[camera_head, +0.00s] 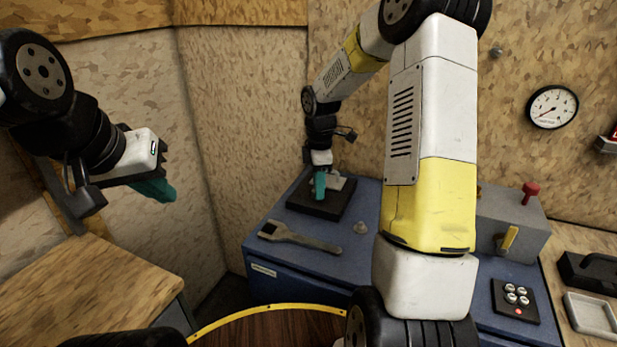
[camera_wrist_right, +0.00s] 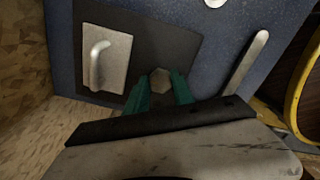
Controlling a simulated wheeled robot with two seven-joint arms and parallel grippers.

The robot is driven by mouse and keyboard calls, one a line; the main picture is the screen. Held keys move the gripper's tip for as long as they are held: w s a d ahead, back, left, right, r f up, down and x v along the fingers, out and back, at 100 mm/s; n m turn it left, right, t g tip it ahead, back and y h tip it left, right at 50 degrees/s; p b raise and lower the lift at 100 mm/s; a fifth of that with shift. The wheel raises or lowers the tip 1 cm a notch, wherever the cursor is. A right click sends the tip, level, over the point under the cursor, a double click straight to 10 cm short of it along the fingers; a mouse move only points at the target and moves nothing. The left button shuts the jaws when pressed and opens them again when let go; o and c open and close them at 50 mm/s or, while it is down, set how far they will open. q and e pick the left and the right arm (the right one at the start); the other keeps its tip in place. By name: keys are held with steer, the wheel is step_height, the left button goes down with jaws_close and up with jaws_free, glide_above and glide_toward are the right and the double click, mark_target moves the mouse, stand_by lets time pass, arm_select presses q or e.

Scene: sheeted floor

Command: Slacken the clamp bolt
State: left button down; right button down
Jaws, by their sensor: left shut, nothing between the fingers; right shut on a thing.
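A pale block with a bar handle (camera_wrist_right: 103,58) lies on the plate beside the bolt. My left gripper (camera_head: 158,190) is shut and empty, raised at the left.
A grey box (camera_head: 515,222) with a yellow lever and red knob, and a button panel (camera_head: 515,300), are right. A wooden table (camera_head: 90,295) stands left. Walls close the back corner.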

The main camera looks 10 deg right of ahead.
stand_by(0.4)
steer(key=c, duration=1.1)
jaws_free()
step_height(320, 180, up, 8)
steer(key=shift+f, duration=0.2)
steer(key=shift+r, duration=0.15)
